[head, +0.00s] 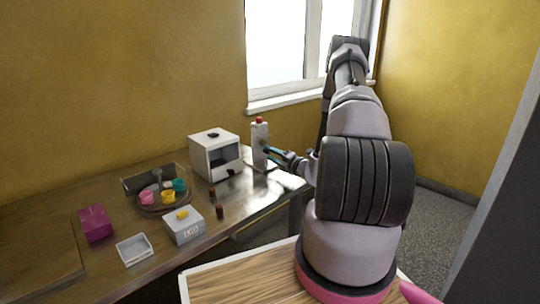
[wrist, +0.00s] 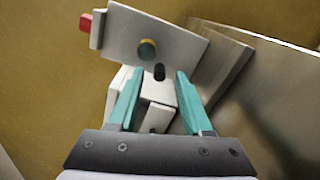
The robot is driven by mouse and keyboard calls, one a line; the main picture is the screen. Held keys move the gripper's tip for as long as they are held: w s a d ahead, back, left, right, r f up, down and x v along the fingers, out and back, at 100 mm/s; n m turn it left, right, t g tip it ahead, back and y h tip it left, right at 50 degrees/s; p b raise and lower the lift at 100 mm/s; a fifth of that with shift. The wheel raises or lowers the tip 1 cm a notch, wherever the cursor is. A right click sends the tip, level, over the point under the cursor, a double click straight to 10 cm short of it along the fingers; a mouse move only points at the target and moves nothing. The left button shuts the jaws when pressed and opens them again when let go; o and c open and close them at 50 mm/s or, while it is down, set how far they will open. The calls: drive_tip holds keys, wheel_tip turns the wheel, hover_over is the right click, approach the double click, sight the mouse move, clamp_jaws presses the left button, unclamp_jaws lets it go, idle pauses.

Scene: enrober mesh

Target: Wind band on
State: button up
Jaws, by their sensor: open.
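A white upright post (head: 260,144) with a red button (head: 259,120) on top stands at the right end of the table. In the wrist view its pale plate (wrist: 178,42) appears tilted, with the red button (wrist: 86,23) at the left. The plate carries a round dark knob with a yellowish face (wrist: 147,49) and a dark slot (wrist: 159,72). My gripper (wrist: 154,82) has its teal fingers apart just in front of the plate; it also shows beside the post in the head view (head: 268,151). White blocks (wrist: 157,117) show between the fingers; contact cannot be told. I cannot identify the band.
A white box machine (head: 200,157) with a dark opening stands left of the post. Further left are a round tray (head: 150,207) with coloured cups, a grey box (head: 185,232), brown cylinders (head: 220,211), a white tray (head: 120,249) and a magenta box (head: 96,222). The table (head: 250,200) is clear at front right.

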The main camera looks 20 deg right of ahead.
drive_tip(key=v, duration=1)
